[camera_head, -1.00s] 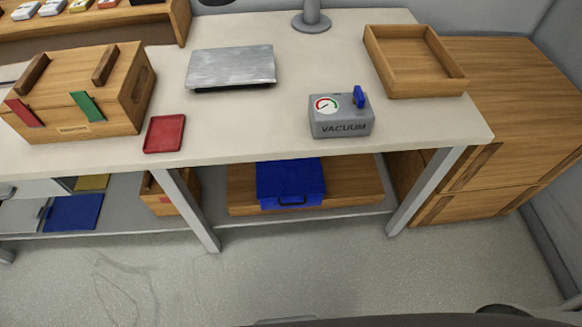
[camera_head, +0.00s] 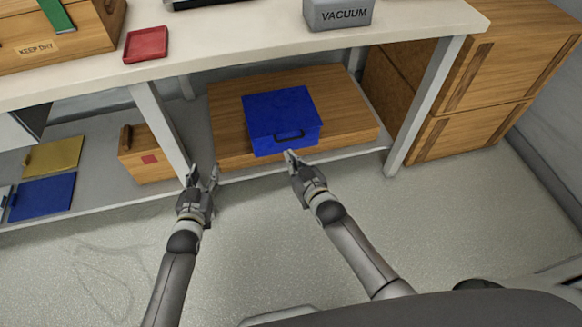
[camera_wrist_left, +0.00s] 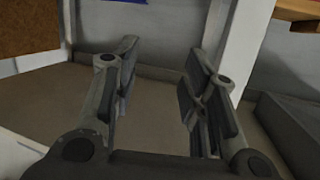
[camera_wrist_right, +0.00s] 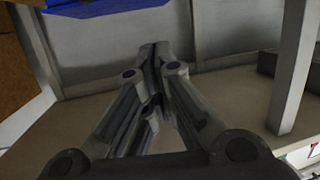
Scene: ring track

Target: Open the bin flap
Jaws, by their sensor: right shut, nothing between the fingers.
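The blue bin (camera_head: 280,110) sits on a wooden board on the shelf under the table. Its front carries a dark handle (camera_head: 289,135), and its flap looks closed. My right gripper (camera_head: 290,156) is shut and empty, just in front of and below the handle; I cannot tell whether it touches the bin. In the right wrist view, the blue bin's lower edge (camera_wrist_right: 105,8) shows at the top, beyond the shut fingers (camera_wrist_right: 155,52). My left gripper (camera_head: 203,172) is open and empty near the table leg, left of the bin. Its spread fingers show in the left wrist view (camera_wrist_left: 155,70).
The wooden board (camera_head: 355,120) lies on the lower shelf. Table legs (camera_head: 160,130) and (camera_head: 430,105) stand on either side. A small wooden crate (camera_head: 145,165) is left of the left leg. Wooden drawers (camera_head: 460,130) stand at right. The floor in front is clear.

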